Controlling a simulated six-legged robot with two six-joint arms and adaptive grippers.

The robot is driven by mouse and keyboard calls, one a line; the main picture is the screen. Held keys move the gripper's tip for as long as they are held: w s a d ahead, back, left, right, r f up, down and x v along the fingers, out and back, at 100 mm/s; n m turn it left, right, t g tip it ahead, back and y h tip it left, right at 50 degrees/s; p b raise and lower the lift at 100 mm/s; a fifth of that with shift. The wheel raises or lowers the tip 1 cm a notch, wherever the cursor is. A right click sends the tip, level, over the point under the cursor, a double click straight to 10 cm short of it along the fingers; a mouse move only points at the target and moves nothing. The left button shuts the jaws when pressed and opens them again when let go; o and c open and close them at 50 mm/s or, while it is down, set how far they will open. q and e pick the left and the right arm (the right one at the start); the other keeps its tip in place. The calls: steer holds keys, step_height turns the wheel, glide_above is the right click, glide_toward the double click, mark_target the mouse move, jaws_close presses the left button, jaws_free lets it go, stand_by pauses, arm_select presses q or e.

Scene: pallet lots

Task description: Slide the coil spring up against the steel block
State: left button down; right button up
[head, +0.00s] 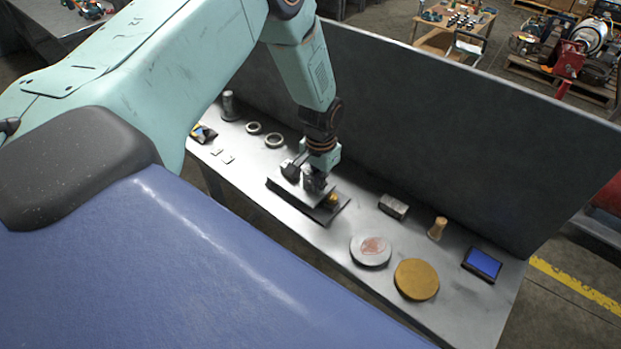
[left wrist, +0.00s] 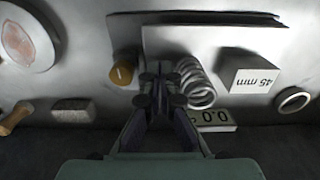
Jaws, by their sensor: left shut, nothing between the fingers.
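In the left wrist view the coil spring (left wrist: 196,80) lies on a pale plate, just right of my left gripper (left wrist: 160,88). The steel block (left wrist: 254,79), marked "45 mm", sits to the right of the spring, with a narrow gap between them. My left gripper is shut and empty, its fingertips low and close beside the spring; I cannot tell if they touch it. In the head view my left gripper (head: 304,178) is over the plate (head: 313,203) and its fingers hide the spring. My right gripper is not in view.
A small yellow-topped piece (head: 333,198) stands right of the gripper. A "0.0" readout (left wrist: 213,121) is at the plate's edge. Rings (head: 274,141), a grey block (head: 393,206), round discs (head: 416,279) and a blue-faced box (head: 482,264) lie around. A tall panel (head: 440,130) backs the table.

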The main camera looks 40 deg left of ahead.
arm_select(q)
steer(key=shift+w+a, duration=0.1)
steer(key=shift+a, duration=1.05)
stand_by(1.1)
steer(key=shift+d, duration=0.35)
steer(key=shift+d, duration=0.25)
steer(key=shift+r, duration=0.1)
step_height(320, 180, up, 8)
steer(key=p, duration=0.7)
stand_by(0.6)
